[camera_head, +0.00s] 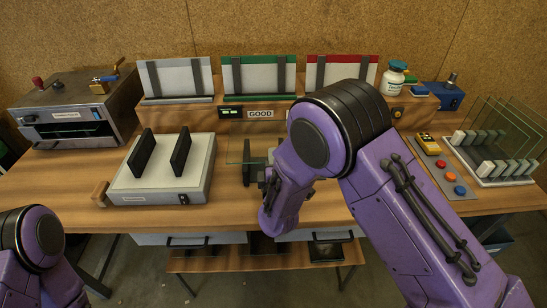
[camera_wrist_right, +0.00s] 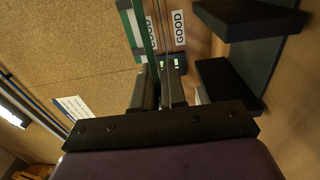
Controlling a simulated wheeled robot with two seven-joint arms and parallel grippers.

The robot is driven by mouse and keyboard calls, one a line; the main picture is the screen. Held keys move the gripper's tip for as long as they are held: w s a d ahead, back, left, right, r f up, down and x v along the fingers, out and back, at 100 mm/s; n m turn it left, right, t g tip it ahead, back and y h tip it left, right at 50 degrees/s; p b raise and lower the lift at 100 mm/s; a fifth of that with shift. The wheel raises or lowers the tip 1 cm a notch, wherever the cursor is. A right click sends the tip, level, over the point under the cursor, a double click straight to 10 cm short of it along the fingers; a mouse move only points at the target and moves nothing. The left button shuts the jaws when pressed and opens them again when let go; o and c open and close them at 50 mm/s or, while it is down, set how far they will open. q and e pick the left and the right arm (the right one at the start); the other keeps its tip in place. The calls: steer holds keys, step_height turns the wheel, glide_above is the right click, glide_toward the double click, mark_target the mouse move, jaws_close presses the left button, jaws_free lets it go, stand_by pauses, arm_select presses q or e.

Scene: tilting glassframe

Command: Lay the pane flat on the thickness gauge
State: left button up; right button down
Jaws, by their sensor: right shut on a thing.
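The glass pane (camera_head: 241,146) is a thin, see-through sheet standing upright in the middle of the bench, partly behind my right arm. My right gripper (camera_head: 268,178) is shut on it; its fingertips are mostly hidden in the head view. In the right wrist view the fingers (camera_wrist_right: 160,82) close on the pane's thin edge (camera_wrist_right: 158,38). A pale, flat-topped box (camera_head: 160,190) with two upright black plates stands left of the gripper; it may be the thickness gauge, but its label is too small to read. My left gripper is out of view; only part of its arm shows.
Dark blocks (camera_wrist_right: 238,85) stand close beside the right gripper. Behind are panels with green (camera_head: 260,75) and red tops, a GOOD sign (camera_head: 260,114) and a white bottle (camera_head: 393,78). A rack (camera_head: 490,160) with glass panes stands at right, a grey machine (camera_head: 75,112) at left.

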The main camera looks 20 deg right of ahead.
steer(key=f+b, duration=0.1)
steer(key=f, duration=0.1)
steer(key=f+b, duration=0.1)
steer(key=f, duration=0.1)
steer(key=shift+w+b, duration=0.25)
steer(key=shift+b, duration=0.1)
steer(key=shift+f, duration=0.35)
steer(key=shift+w+f+b, duration=0.35)
steer(key=shift+f, duration=0.15)
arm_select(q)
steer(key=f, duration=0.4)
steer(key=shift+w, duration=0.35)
arm_select(e)
steer(key=shift+s, duration=0.1)
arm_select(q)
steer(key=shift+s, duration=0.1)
arm_select(e)
steer(key=shift+s+r, duration=0.1)
steer(key=shift+r, duration=0.05)
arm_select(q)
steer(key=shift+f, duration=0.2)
arm_select(e)
steer(key=shift+f, duration=0.25)
